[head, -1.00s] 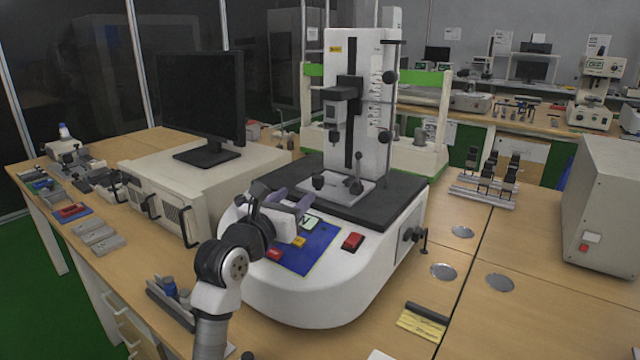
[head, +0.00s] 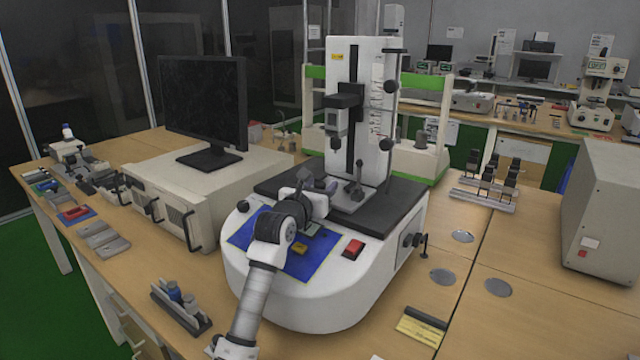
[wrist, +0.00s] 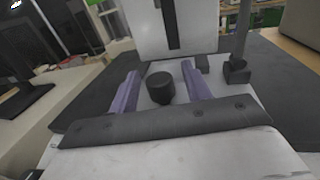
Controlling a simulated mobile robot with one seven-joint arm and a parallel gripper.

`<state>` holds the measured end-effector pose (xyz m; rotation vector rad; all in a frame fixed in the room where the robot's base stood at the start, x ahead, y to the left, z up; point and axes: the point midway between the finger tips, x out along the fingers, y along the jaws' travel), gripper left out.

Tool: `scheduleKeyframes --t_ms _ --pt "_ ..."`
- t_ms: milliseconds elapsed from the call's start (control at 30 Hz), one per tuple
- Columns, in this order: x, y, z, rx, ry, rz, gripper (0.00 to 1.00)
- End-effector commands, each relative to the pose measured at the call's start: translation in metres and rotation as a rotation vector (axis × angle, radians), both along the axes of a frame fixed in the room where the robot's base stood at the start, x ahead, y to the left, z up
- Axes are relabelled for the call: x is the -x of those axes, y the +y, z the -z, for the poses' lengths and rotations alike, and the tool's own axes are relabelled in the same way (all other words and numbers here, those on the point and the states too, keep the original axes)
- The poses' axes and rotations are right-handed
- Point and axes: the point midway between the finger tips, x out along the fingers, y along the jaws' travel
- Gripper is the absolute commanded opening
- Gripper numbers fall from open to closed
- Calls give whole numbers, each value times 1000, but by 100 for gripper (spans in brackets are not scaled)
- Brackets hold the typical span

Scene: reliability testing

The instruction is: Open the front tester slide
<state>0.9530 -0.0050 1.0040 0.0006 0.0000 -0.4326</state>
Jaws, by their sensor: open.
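The tester (head: 310,290) is a white bench machine with a black top plate and an upright white column. Its slide (head: 356,201), a light plate low at the column's front, carries a black upright lever. My gripper (head: 322,184) is over the tester's top, at the slide's front left, and hides part of it in the head view. In the wrist view my gripper (wrist: 160,68) is open, with purple fingers on both sides of a round black knob (wrist: 160,88). A gap shows on each side of the knob; contact is not visible.
A monitor (head: 203,105) on a white box stands left. A grey cabinet (head: 605,215) stands right.

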Motion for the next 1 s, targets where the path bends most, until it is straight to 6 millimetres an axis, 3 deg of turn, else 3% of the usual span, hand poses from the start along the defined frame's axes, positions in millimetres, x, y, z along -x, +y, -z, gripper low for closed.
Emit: scheduleKeyframes --t_ms 333,700,867,1000 --pt "-3 -1 0 0 0 -1 47" --pt "-3 -1 0 1 0 0 0" --pt "-3 -1 0 1 0 -1 0" --pt "12 11 1 3 1 -2 0"
